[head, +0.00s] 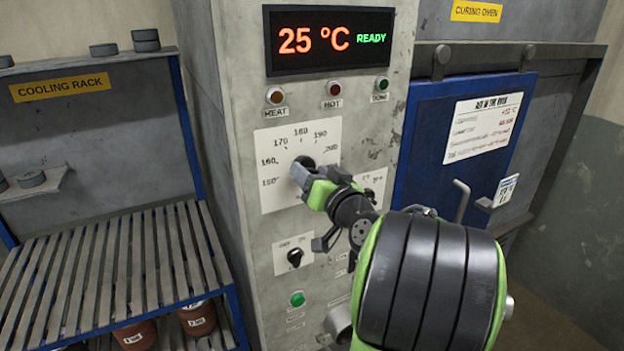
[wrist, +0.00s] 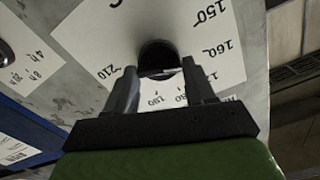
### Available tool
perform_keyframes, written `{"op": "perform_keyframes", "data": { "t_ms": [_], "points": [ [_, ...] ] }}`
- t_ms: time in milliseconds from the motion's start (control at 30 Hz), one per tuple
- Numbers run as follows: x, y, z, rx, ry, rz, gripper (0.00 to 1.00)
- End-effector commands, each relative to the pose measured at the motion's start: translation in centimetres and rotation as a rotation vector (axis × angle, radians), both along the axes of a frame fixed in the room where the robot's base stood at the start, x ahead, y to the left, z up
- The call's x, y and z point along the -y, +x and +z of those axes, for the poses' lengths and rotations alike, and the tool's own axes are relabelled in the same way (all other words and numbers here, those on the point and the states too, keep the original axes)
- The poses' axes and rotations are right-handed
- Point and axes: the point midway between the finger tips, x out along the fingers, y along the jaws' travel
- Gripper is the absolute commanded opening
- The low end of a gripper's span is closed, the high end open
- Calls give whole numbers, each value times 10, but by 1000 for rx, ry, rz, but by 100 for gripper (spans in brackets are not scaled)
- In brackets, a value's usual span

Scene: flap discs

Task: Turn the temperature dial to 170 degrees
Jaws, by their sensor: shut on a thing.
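The temperature dial (head: 305,162) is a dark round knob on a white scale plate (head: 270,197) on the front of the grey control cabinet. The scale reads 150, 160, 170, 180, 190, 200 around it. My gripper (head: 303,175) is at the dial, shut on it. In the wrist view the dial (wrist: 158,55) shows between the two fingers of my gripper (wrist: 160,76), with 150, 160 and 210 readable around it. The fingers hide part of the scale, and I cannot tell which number the dial points to. The display (head: 328,40) reads 25 °C READY.
HEAT, HOT and a third lamp sit above the dial. A black switch (head: 295,257) and a green button (head: 297,298) are below. A slatted cooling rack (head: 110,265) stands left; the blue oven door (head: 425,130) with its handle (head: 461,200) is right.

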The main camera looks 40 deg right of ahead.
Motion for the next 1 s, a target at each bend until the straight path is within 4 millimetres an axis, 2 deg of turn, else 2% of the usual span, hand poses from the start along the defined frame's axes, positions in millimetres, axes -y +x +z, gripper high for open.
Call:
{"op": "perform_keyframes", "data": {
  "t_ms": [500,1000],
  "points": [
    [1,0,0,126,419,0,24],
    [2,-1,0,174,583,0,24]
  ]
}}
